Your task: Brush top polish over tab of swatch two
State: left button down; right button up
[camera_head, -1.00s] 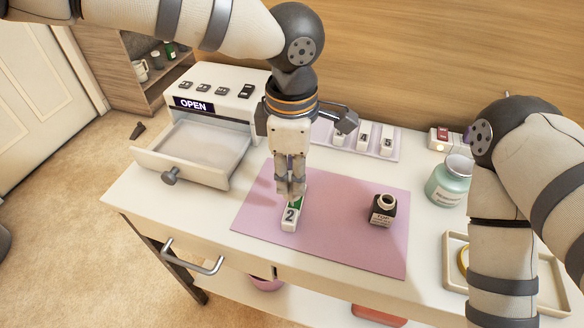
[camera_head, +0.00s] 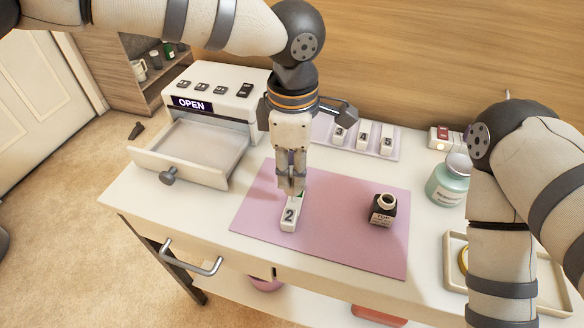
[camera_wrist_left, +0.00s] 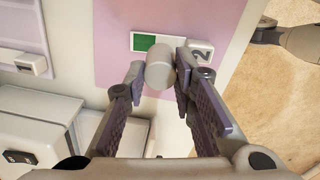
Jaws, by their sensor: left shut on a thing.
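The swatch marked 2 (camera_head: 289,215) lies on the pink mat (camera_head: 340,235), its number end toward the front. Its green tab (camera_wrist_left: 145,42) shows in the left wrist view beside the number (camera_wrist_left: 201,50). My left gripper (camera_head: 291,188) points down over the tab end and hides most of it in the head view. It is shut on a pale grey cylinder, the brush cap (camera_wrist_left: 160,66). The brush tip is hidden, so I cannot tell whether it touches the tab. The dark polish bottle (camera_head: 382,214) stands uncapped on the mat. My right gripper is out of view.
A white machine (camera_head: 215,95) with an OPEN display and a pulled-out drawer (camera_head: 190,150) stands at the left. A rack (camera_head: 350,147) holds several numbered swatches at the back. A green jar (camera_head: 446,184) and tray (camera_head: 455,262) are at the right.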

pick_arm(q)
jog(key=shift+w+d+b, duration=0.25)
jog(key=shift+w, duration=0.65)
jog(key=shift+w+d+b, duration=0.2)
jog(key=shift+w+b, duration=0.05)
jog(key=shift+w, duration=0.6)
jog(key=shift+s+d+r, duration=0.1)
jog(key=shift+d, duration=0.15)
jog(key=shift+s, duration=0.1)
jog(key=shift+s+a+p, duration=0.2)
jog(key=shift+s+p, duration=0.35)
jog(key=shift+s, duration=0.2)
jog(key=shift+s+a+p, duration=0.15)
jog(key=shift+s+p, duration=0.4)
jog(key=shift+s, duration=0.25)
jog(key=shift+s+a+p, duration=0.2)
jog(key=shift+s+p, duration=0.35)
jog(key=shift+s, duration=0.2)
jog(key=shift+a, duration=0.15)
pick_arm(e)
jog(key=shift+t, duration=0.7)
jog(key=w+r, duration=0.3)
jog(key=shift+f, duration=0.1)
